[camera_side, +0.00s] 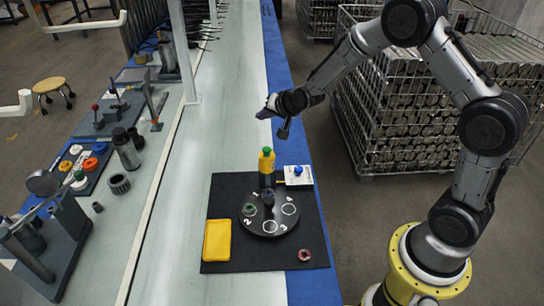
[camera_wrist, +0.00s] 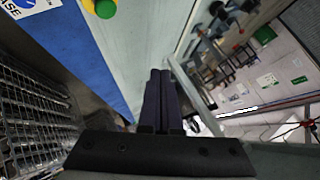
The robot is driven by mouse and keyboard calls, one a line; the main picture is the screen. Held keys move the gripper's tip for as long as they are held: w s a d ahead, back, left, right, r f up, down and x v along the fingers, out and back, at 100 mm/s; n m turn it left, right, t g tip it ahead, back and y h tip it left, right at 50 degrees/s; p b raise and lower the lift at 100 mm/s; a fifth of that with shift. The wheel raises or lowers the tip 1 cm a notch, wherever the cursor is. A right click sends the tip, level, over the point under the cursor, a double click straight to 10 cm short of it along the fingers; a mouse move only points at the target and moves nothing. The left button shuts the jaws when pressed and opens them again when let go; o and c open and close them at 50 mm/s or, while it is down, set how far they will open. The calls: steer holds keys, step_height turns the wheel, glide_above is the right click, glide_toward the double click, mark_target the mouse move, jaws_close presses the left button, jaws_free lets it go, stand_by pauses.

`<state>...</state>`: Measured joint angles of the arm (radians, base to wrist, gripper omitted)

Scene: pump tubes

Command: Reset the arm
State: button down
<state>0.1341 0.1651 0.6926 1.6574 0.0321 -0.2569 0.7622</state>
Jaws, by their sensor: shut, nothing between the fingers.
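My gripper (camera_side: 268,108) is raised in the air above the far part of the work surface, apart from everything on it. In the wrist view its two dark fingers (camera_wrist: 160,90) are together with nothing between them. Below and nearer the camera, a black mat (camera_side: 225,190) lies on the table. On the mat stands a round dark turntable (camera_side: 268,232) with numbered white rings, a green ring on the left spot and a dark piece at the back. A yellow bottle with a green cap (camera_side: 266,165) stands behind it.
A yellow tray (camera_side: 217,240) and a red ring (camera_side: 304,255) lie on the mat. A white card with a blue piece (camera_side: 298,175) is at its back right. Wire crates (camera_side: 420,110) stand right. Benches with tools (camera_side: 110,125) line the left. The table beyond the mat is clear.

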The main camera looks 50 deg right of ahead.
steer(key=s+a+r+n+t, duration=0.1)
steer(key=s+a+r, duration=0.1)
steer(key=r, duration=0.7)
steer(key=s+a+r+t, duration=0.1)
steer(key=s+r, duration=0.1)
steer(key=r, duration=0.6)
steer(key=s+a+r+n+y, duration=0.1)
steer(key=s+a+r+n, duration=0.15)
steer(key=s, duration=0.45)
steer(key=s+a+r+n, duration=0.1)
steer(key=s+r, duration=0.3)
steer(key=s, duration=0.2)
steer(key=s+f+n+g, duration=0.3)
steer(key=s+f, duration=0.1)
steer(key=s, duration=0.6)
steer(key=s+a+f+n+g, duration=0.1)
steer(key=s+f+n+g, duration=0.2)
steer(key=s, duration=0.8)
steer(key=shift+s+f+g, duration=0.2)
steer(key=shift+f+g, duration=0.1)
steer(key=shift+f, duration=0.55)
